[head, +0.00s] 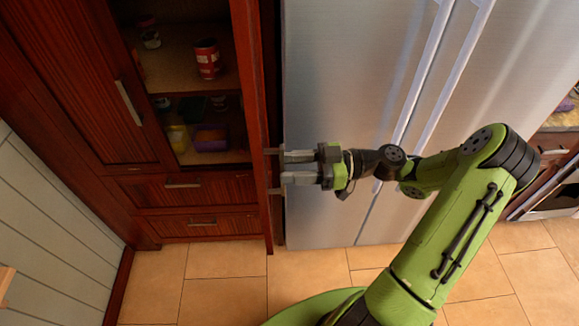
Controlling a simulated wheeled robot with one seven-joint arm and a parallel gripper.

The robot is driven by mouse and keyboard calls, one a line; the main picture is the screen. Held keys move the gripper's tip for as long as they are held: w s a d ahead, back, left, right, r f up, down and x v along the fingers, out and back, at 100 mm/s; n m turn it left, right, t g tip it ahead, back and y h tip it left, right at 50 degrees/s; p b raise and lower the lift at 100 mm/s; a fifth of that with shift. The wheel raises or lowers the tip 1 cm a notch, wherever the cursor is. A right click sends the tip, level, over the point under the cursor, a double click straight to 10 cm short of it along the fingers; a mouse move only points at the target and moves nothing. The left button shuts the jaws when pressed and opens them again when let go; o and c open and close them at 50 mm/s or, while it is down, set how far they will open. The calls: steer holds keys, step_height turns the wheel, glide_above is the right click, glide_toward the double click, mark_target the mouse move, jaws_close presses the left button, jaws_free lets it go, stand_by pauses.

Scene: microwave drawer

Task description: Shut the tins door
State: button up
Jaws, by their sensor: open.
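The tins door (257,100) is a dark red wooden cabinet door. It stands open, swung out toward me and seen nearly edge-on, beside the fridge. Behind it the cupboard shows a red tin (207,58) on an upper shelf (178,72), with several smaller items below. My gripper (283,167) is open at the right side of the door, near its handle (273,153). Its fingers point left at the door edge. I cannot tell whether the fingers touch the door or the handle.
A silver fridge (335,80) with long vertical handles stands close on the right, behind my arm. A closed cabinet door (85,70) is on the left. Two shut drawers (195,190) lie below the cupboard. The tiled floor (215,290) in front is clear.

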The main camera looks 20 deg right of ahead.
steer(key=shift+w+a, duration=0.15)
steer(key=shift+a, duration=0.25)
steer(key=shift+c, duration=0.2)
jaws_close()
